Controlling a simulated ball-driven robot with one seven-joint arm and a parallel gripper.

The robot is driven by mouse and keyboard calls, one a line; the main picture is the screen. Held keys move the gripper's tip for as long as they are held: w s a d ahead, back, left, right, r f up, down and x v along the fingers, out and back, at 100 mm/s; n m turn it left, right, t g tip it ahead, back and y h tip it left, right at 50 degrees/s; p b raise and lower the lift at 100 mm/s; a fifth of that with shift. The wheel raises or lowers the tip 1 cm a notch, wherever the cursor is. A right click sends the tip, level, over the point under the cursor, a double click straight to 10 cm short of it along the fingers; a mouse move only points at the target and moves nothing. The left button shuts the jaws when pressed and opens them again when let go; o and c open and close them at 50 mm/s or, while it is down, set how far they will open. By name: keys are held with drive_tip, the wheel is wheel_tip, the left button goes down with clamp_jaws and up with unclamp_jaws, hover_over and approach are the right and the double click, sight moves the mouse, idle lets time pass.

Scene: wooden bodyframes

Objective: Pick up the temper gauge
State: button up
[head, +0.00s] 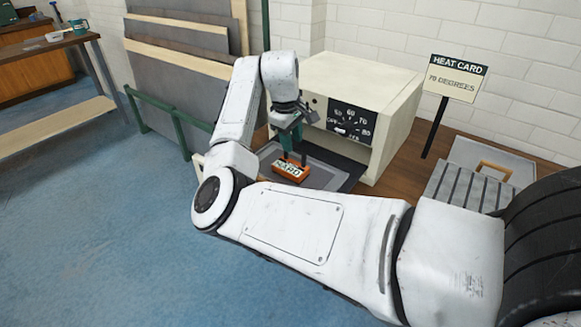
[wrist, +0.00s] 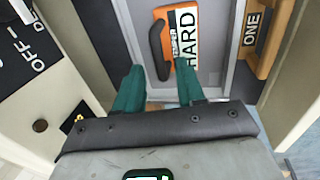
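The temper gauge (head: 291,170) is an orange block with a white label reading HARD. It lies on a grey tray in front of the cream box. In the wrist view the gauge (wrist: 184,28) shows the words TEMPER and HARD and a black handle along its left side. My gripper (head: 293,158) is over the gauge, pointing down. In the wrist view its two green fingers (wrist: 160,72) are spread apart, with the near end of the handle ahead of the gap. Nothing shows between the fingers; whether they touch the gauge cannot be told.
The cream box (head: 365,95) with a dial stands behind the tray (head: 325,180). A heat card (head: 455,78) reads 70 degrees. A ribbed grey case (head: 465,185) is at right. A wooden piece marked ONE (wrist: 262,30) is beside the tray. Blue floor at left is clear.

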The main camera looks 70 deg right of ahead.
sight(291, 162)
drive_tip(key=shift+d+f, duration=0.25)
drive_tip(key=shift+f, duration=0.85)
drive_tip(key=shift+d+f, duration=0.25)
drive_tip(key=shift+f, duration=0.85)
clamp_jaws()
